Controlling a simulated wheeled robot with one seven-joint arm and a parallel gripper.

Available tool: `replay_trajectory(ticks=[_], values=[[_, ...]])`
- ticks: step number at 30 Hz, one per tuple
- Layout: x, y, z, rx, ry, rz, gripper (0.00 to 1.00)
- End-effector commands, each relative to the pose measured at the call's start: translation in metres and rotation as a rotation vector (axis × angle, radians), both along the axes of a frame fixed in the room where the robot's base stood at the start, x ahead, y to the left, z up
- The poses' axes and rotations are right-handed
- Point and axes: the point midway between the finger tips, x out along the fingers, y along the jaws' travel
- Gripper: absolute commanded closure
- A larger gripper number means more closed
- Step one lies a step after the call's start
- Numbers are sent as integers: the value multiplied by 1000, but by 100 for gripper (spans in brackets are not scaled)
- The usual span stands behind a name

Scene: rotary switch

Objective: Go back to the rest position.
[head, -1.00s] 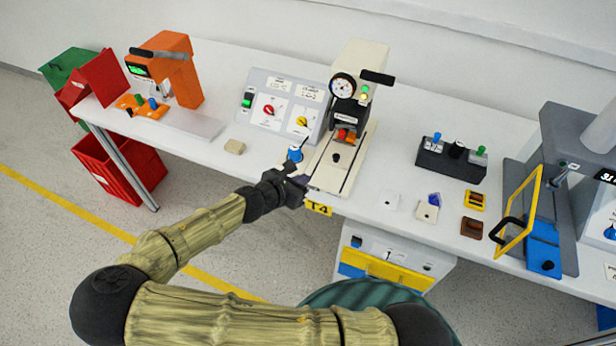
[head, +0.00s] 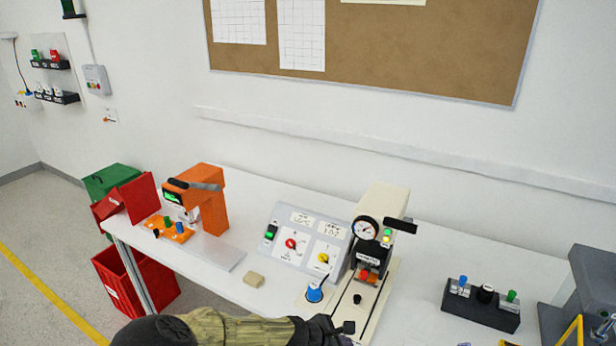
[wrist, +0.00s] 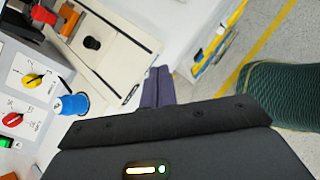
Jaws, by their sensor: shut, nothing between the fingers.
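My gripper (head: 345,327) is at the front of the white workbench, at the bottom of the head view, partly cut off by the frame's lower edge. In the wrist view its two dark fingers (wrist: 157,87) are together with nothing between them. The rotary switch panel (head: 308,242) stands on the bench behind it, with a red knob (head: 291,243) and a yellow knob (head: 323,258). A blue knob (head: 315,291) stands in front of the panel, left of my gripper and apart from it; it also shows in the wrist view (wrist: 72,104).
A press with a gauge (head: 366,228) stands just behind my gripper. An orange machine (head: 209,212) and red bins (head: 135,281) are at the left. A black box with knobs (head: 480,306) is at the right. A corkboard (head: 420,50) hangs on the wall.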

Motion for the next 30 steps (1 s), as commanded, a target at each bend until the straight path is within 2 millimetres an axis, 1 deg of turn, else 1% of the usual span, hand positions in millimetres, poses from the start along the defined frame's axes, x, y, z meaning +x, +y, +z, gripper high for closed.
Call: replay_trajectory(ticks=[1, 3, 7, 11, 14, 20, 30], values=[[-8, -9, 0, 71, -1, -94, 100], [-18, -16, 0, 156, -7, -215, 100], [-35, -24, 5, 305, -27, -432, 100], [-48, -27, 18, 441, -58, -642, 100], [-56, -31, 32, 539, -90, -798, 100], [-68, -36, 71, 715, -173, -1089, 100], [-89, -55, 149, 953, -381, -1510, 100]])
